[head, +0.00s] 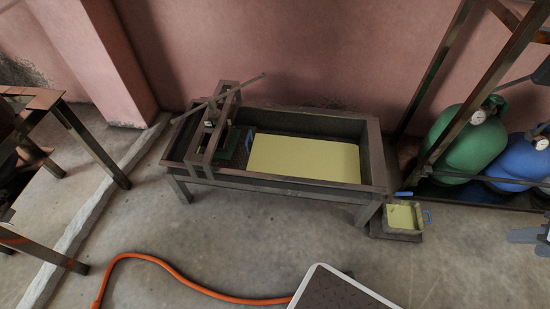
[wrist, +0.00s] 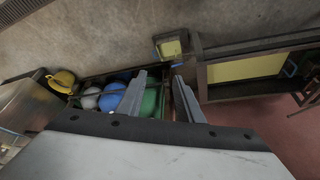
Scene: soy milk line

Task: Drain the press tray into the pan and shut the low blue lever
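The press tray (head: 376,155) is a long dark metal trough on legs, with a flat sheet of pale yellow liquid (head: 305,158) in it. The low blue lever (head: 403,194) sticks out near the tray's front right corner, above the pan. The pan (head: 390,233) is small and square, with a blue handle on its right, and holds yellow liquid. It also shows in the wrist view (wrist: 157,40), beyond my fingertips. My gripper (wrist: 160,75) is open and empty, its two grey fingers apart. In the head view only part of it shows at the right edge, away from the lever.
A green tank (head: 467,140) and a blue tank (head: 515,160) with gauges stand in a rack right of the tray. A press frame (head: 213,125) spans the tray's left end. An orange hose (head: 165,265) lies on the floor. The floor in front of the tray is mostly clear.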

